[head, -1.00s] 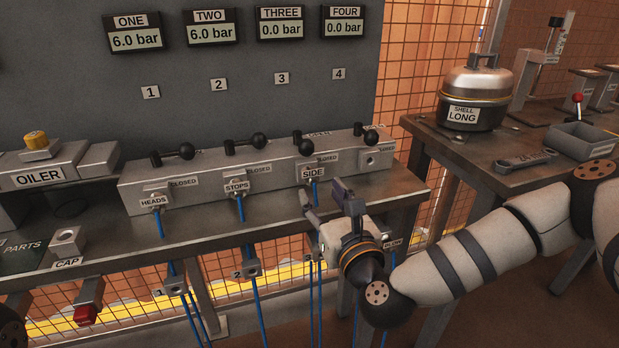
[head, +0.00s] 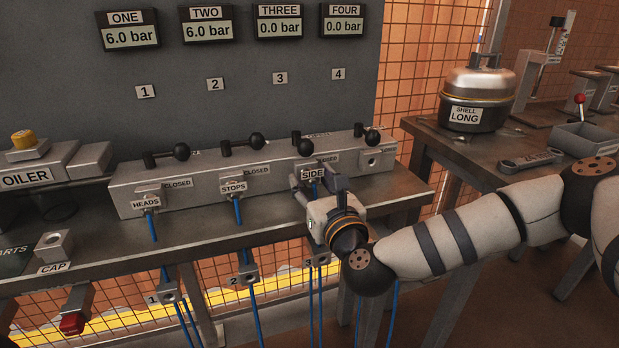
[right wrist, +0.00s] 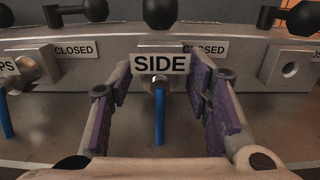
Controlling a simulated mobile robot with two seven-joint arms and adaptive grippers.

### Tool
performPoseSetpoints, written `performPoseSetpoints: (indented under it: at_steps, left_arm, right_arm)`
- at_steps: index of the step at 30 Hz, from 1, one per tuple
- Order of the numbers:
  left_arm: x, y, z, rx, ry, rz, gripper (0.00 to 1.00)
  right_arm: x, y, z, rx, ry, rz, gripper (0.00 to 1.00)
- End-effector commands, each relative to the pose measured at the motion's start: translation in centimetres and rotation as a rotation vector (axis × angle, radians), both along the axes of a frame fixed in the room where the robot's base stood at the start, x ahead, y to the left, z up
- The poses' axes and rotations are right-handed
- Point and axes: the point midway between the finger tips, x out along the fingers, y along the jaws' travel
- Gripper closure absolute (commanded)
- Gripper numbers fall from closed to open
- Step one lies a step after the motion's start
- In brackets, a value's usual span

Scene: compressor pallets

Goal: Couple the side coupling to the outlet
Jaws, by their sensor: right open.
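The side coupling, with its white SIDE label (head: 312,174), is at the third outlet position on the front of the grey manifold (head: 128,190). In the right wrist view the SIDE label (right wrist: 161,64) covers most of the coupling and the outlet behind it, so how firmly it is seated cannot be told. Its blue hose (right wrist: 159,118) hangs straight down. My right gripper (head: 318,184) is open, and its purple-padded fingers (right wrist: 164,92) stand on both sides of the label and hose with gaps on each side. My left gripper is not in view.
The HEADS (head: 146,203) and STOPS (head: 234,187) couplings sit on the manifold to the left. A bare fourth outlet (right wrist: 303,65) is to the right. Black-knobbed levers (head: 305,146) stand above. Gauge three (head: 279,28) reads 0.0 bar. Hose holders (head: 243,275) line the bench's front edge.

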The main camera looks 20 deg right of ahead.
Motion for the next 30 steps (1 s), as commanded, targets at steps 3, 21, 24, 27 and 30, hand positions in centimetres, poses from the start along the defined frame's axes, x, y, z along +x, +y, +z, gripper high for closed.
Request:
performPoseSetpoints:
  at_steps: [3,21,24,27,30]
  left_arm:
    - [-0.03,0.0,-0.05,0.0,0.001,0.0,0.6]
    - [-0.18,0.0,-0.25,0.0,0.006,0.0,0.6]
    - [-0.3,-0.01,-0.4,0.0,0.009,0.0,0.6]
    - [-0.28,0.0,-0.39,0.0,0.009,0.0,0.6]
    - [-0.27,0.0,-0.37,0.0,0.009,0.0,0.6]
  right_arm:
    - [-0.01,0.0,-0.06,0.0,0.001,0.0,0.55]
    - [-0.02,-0.01,-0.08,0.0,0.001,0.0,0.55]
    - [-0.02,-0.02,-0.17,0.0,0.002,0.0,0.55]
    - [-0.02,-0.01,-0.07,-0.001,0.001,0.0,0.55]
    - [-0.02,-0.01,-0.04,-0.001,0.001,0.0,0.57]
